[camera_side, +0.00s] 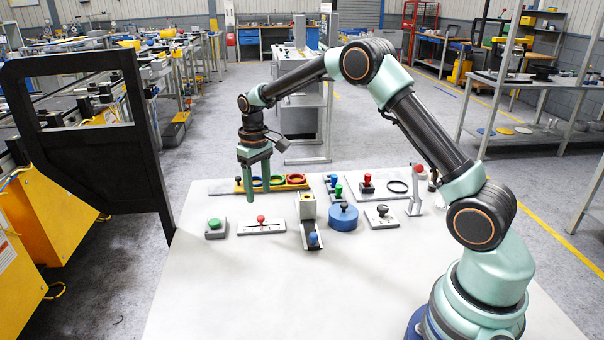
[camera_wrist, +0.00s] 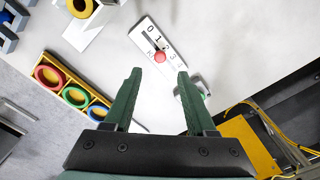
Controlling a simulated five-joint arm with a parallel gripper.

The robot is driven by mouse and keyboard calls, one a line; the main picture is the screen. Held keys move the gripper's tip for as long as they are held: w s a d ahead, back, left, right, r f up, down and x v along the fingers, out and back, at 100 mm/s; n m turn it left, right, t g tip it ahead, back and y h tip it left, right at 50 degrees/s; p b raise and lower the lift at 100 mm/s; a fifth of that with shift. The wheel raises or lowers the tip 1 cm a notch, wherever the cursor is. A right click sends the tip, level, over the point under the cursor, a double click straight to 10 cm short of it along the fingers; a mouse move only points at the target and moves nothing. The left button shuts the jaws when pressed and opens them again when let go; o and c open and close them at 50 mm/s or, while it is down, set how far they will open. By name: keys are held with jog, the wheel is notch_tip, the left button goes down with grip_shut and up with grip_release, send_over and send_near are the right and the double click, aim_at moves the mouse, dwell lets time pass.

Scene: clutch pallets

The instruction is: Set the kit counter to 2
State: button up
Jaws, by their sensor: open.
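The kit counter (camera_side: 274,227) is a pale plate with a slot, a red knob and a row of printed digits starting at 0. In the wrist view the counter (camera_wrist: 147,33) lies just beyond the fingertips. Its red knob (camera_wrist: 159,57) sits near the middle of the slot, about beside the 2 and 3; the exact mark is hard to read. My gripper (camera_side: 258,193) is open and empty, pointing down above and behind the counter. In the wrist view the knob appears near the gap between my fingers (camera_wrist: 159,73), not touching them.
A green button (camera_side: 215,224) stands left of the counter. A yellow tray (camera_side: 240,187) with coloured rings lies behind. A chute (camera_side: 309,232) with a blue piece and a blue cylinder (camera_side: 343,219) stand right. The front of the table is clear.

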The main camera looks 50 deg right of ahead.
notch_tip(320, 180, up, 5)
jog(key=shift+f, duration=0.1)
dwell(0.4)
jog(key=s+a+r+t, duration=0.3)
jog(key=s+a+r, duration=0.1)
jog(key=s+r, duration=0.7)
jog(key=s+a+t, duration=0.1)
jog(key=s+t, duration=0.1)
jog(key=s, duration=1)
jog(key=shift+a+f+t, duration=0.3)
jog(key=shift+a+f, duration=0.05)
jog(key=shift+f, duration=0.05)
jog(key=shift+s, duration=0.1)
dwell(0.6)
